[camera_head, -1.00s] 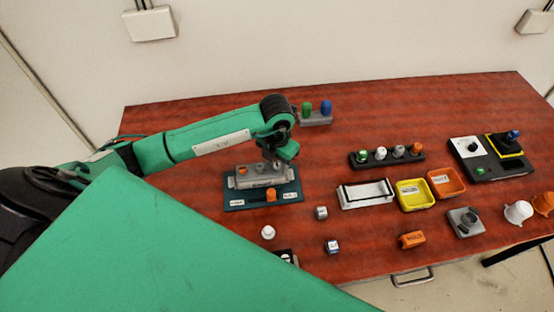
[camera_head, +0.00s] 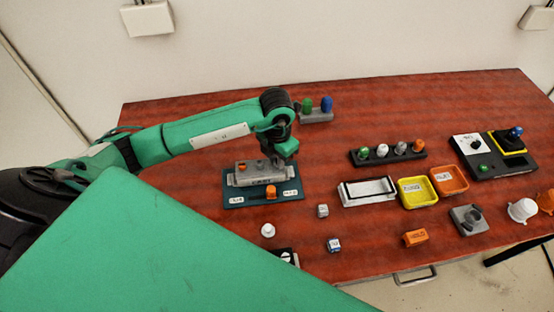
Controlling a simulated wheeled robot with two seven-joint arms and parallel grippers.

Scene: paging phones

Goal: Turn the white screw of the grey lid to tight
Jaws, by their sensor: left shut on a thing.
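The grey lid (camera_head: 258,179) lies on a dark teal base plate (camera_head: 235,202) with white labels, left of the table's middle. An orange screw (camera_head: 243,167) shows at the lid's left end. My left gripper (camera_head: 281,160) points down at the lid's right end and is shut, seemingly on the white screw. The white screw itself is hidden by the fingers, so its turn cannot be seen. An orange knob (camera_head: 270,191) stands on the base plate in front of the lid. My right gripper is not in view.
A grey block with green and blue pegs (camera_head: 316,116) stands behind my left gripper. A dark rack with several knobs (camera_head: 388,154), a white tray (camera_head: 367,191) and yellow (camera_head: 418,193) and orange (camera_head: 449,181) bins stand to the right.

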